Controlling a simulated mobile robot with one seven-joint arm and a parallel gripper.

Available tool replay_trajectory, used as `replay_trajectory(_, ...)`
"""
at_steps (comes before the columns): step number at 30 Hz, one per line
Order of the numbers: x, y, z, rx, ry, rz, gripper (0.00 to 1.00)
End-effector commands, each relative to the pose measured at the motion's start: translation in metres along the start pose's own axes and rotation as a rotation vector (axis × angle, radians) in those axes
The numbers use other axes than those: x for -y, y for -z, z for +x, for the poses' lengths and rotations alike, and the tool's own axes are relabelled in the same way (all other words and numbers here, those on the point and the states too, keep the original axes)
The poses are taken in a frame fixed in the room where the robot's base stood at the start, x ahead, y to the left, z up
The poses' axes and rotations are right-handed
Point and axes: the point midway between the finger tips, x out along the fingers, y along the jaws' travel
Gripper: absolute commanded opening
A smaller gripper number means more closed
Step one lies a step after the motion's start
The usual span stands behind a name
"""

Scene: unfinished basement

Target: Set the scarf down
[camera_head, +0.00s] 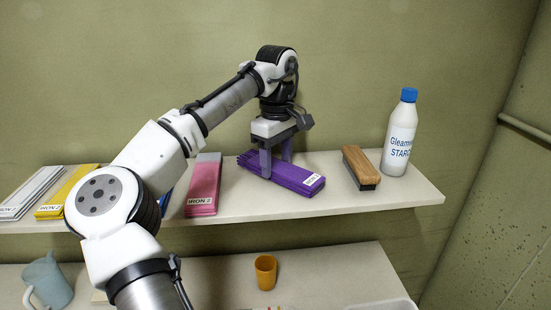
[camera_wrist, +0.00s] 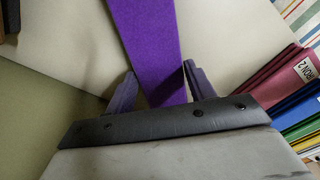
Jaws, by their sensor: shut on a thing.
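The scarf is a purple folded strip (camera_head: 290,175) with a white label at its right end, lying along the upper shelf. My gripper (camera_head: 275,168) points down over its left part, with one finger on each side, shut on it. In the wrist view the purple scarf (camera_wrist: 148,45) runs between the two fingers of my gripper (camera_wrist: 157,88). The scarf looks level and at shelf height; I cannot tell whether its underside fully rests on the shelf.
The upper shelf (camera_head: 335,207) also holds a brush (camera_head: 361,167), a starch bottle (camera_head: 400,135), a pink folded scarf (camera_head: 203,185), and yellow (camera_head: 66,190) and white (camera_head: 32,190) ones. Below, a lower surface (camera_head: 330,270) holds an orange cup (camera_head: 265,272) and a blue-grey jug (camera_head: 47,280).

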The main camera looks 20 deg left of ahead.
Motion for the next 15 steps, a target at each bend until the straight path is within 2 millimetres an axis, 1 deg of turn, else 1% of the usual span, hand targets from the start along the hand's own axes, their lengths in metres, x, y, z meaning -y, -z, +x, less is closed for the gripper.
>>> replay_trajectory(4, 0.0001, 0.0, 0.0038, 0.001, 0.0, 0.0, 0.3)
replay_trajectory(5, 0.0001, 0.0001, 0.0038, 0.0, 0.0, 0.0, 0.55)
replay_trajectory(9, 0.0001, 0.0002, 0.003, 0.0, 0.0, 0.0, 0.74)
replay_trajectory(10, 0.0001, 0.0002, 0.003, 0.0, 0.0, 0.0, 0.76)
replay_trajectory(15, 0.0001, 0.0003, 0.003, 0.0, 0.0, 0.0, 0.76)
